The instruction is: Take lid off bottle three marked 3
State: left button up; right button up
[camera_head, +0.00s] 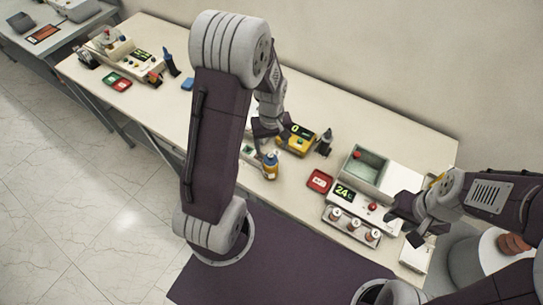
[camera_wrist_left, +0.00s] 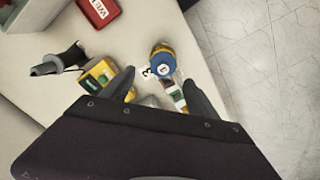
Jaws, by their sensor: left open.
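A yellow bottle with a blue lid (camera_head: 270,160) stands on the table in the head view. In the left wrist view its blue lid (camera_wrist_left: 162,62) is seen from above, with a small white mark too small to read surely. A white label marked 3 (camera_wrist_left: 147,73) lies beside it on the table. My left gripper (camera_wrist_left: 160,92) is open and empty, its fingers spread near the bottle, not around it. In the head view the left gripper (camera_head: 263,130) hangs just behind and above the bottle. My right gripper (camera_head: 405,222) is beside the white device at right; its jaws are unclear.
A yellow device (camera_head: 297,140) and a dark squeeze bottle (camera_head: 325,142) stand right of the bottle. A white device (camera_head: 343,192) with a rack of several red-marked vials (camera_head: 352,224) stands near the right gripper.

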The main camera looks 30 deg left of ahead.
aim_at(271, 155)
pick_arm(q)
jog(key=shift+s+f+p, duration=0.35)
jog(key=shift+f, duration=0.25)
jog(key=shift+s+f+p, duration=0.35)
jog(key=shift+f, duration=0.2)
notch_tip(271, 155, down, 2)
jog(key=shift+w+f, duration=0.15)
jog(key=shift+w+d+f, duration=0.1)
jog(key=shift+w+f, duration=0.1)
jog(key=shift+w, duration=0.1)
jog(key=shift+s+r, duration=0.15)
jog(key=shift+s, duration=0.1)
jog(key=c, duration=1.4)
jog(key=shift+w, duration=0.1)
pick_arm(e)
jog(key=shift+s+r, duration=0.25)
jog(key=shift+r, duration=0.65)
jog(key=shift+f, duration=0.1)
